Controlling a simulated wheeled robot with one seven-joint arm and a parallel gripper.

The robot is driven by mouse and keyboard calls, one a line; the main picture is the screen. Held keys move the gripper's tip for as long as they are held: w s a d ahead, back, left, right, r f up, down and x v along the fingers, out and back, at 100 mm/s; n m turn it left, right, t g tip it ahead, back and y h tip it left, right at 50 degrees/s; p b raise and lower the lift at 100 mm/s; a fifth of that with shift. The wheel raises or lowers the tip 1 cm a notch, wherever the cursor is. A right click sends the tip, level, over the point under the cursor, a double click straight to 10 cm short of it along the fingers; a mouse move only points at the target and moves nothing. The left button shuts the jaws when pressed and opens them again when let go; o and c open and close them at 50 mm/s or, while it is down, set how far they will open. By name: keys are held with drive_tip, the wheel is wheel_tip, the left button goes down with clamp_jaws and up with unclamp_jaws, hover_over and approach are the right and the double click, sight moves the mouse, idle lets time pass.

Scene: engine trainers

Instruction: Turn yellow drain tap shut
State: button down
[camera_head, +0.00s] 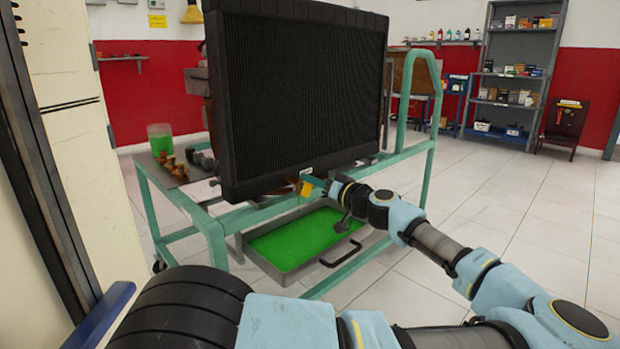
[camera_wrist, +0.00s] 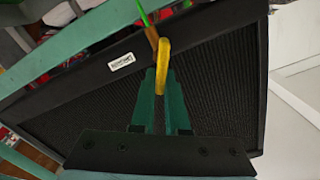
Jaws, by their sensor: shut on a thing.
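The yellow drain tap (camera_head: 305,189) is at the bottom edge of the black radiator (camera_head: 300,95). In the wrist view the tap's curved yellow handle (camera_wrist: 162,62) sits beside a brass spout (camera_wrist: 151,38). A thin green stream (camera_wrist: 142,12) runs from the spout. My gripper (camera_head: 318,182) reaches the tap from the right. In the wrist view its green fingers (camera_wrist: 162,78) are closed on the yellow handle. The fingertips partly hide the handle's end.
A drain pan (camera_head: 282,270) with green liquid stands below the radiator, its black handle facing front. The green trolley frame (camera_head: 432,150) surrounds it. A jar of green liquid (camera_head: 161,139) and several small fittings (camera_head: 172,164) are on the left. Open floor lies right.

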drive_tip(key=shift+w+d+f+m+p, duration=0.25)
drive_tip(key=shift+m+p, duration=0.75)
drive_tip(key=shift+m, duration=1.05)
drive_tip(key=shift+d+f+m+p, duration=0.1)
drive_tip(key=shift+f+m+p, duration=0.2)
drive_tip(key=shift+m+p, duration=1.2)
drive_tip(key=shift+w+d+f+m+p, duration=0.15)
drive_tip(key=shift+f+m+p, duration=0.25)
drive_tip(key=shift+m, duration=2.15)
drive_tip(key=c, duration=0.9)
unclamp_jaws()
drive_tip(key=shift+a, duration=0.1)
drive_tip(key=v, duration=1.1)
drive_tip(key=shift+w, duration=0.1)
